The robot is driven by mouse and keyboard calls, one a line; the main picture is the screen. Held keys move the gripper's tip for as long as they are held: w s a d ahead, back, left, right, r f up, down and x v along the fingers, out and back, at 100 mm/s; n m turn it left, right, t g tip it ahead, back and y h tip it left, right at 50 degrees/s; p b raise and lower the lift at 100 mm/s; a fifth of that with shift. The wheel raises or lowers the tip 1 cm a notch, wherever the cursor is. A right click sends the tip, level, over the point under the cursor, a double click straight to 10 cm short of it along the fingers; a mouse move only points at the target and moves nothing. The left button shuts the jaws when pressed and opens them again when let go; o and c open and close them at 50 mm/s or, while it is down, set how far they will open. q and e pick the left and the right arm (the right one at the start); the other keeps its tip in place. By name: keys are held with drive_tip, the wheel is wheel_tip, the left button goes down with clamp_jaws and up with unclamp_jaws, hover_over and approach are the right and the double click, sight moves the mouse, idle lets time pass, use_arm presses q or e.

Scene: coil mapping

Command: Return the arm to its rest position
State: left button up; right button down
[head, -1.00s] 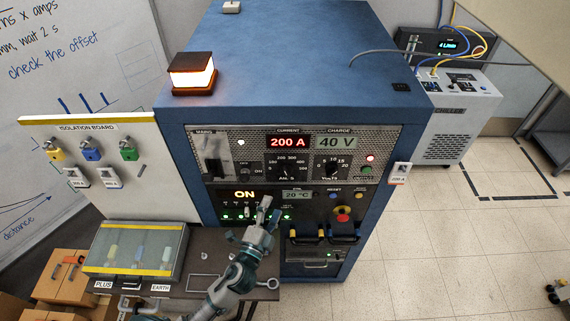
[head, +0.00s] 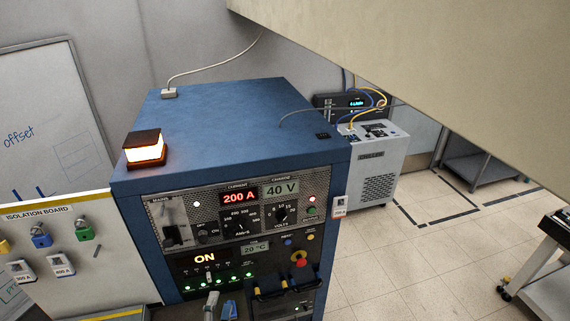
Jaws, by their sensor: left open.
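My left gripper (head: 217,304) shows only in part at the bottom edge of the head view, in front of the lower panel of the blue power cabinet (head: 232,125). A grey finger and a bluish part of it are visible, and the fingers are open with nothing seen between them. The rest of my left arm is below the frame. I cannot tell whether the gripper touches the panel. My right gripper is not in view.
The cabinet shows 200 A, 40 V and ON, with a lit amber lamp (head: 145,148) on top. The isolation board (head: 100,250) with padlocks is at left. A grey unit (head: 375,165) stands behind at right. A trolley (head: 545,260) is at the right edge; floor between is clear.

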use_arm(q)
drive_tip(key=s+a+f+n+g+y, duration=0.2)
drive_tip(key=s+a+f+n+g, duration=0.15)
drive_tip(key=f+n, duration=0.2)
drive_tip(key=s+a+f+n+g+y, duration=0.2)
drive_tip(key=s+f+n+g, duration=0.2)
drive_tip(key=f, duration=0.3)
drive_tip(key=s+d+f+n+g+h, duration=0.1)
drive_tip(key=s+f+n+g, duration=0.1)
drive_tip(key=s+f+g, duration=0.45)
drive_tip(key=s+d+f+n+g+h, duration=0.1)
drive_tip(key=s+f+n+g+h, duration=0.15)
drive_tip(key=s, duration=0.65)
wheel_tip(320, 180, down, 32)
drive_tip(key=s+f+b, duration=0.1)
drive_tip(key=s+b, duration=0.1)
drive_tip(key=b, duration=0.3)
drive_tip(key=s+a+f+g+b, duration=0.1)
drive_tip(key=s+f+b, duration=0.1)
drive_tip(key=s+f, duration=0.6)
drive_tip(key=s+a+f+g+y+b, duration=0.1)
drive_tip(key=s+a+f+b, duration=0.1)
drive_tip(key=s+f, duration=0.7)
drive_tip(key=shift+s+f+m, duration=0.15)
drive_tip(key=shift+f+m, duration=0.15)
drive_tip(key=shift+f, duration=0.6)
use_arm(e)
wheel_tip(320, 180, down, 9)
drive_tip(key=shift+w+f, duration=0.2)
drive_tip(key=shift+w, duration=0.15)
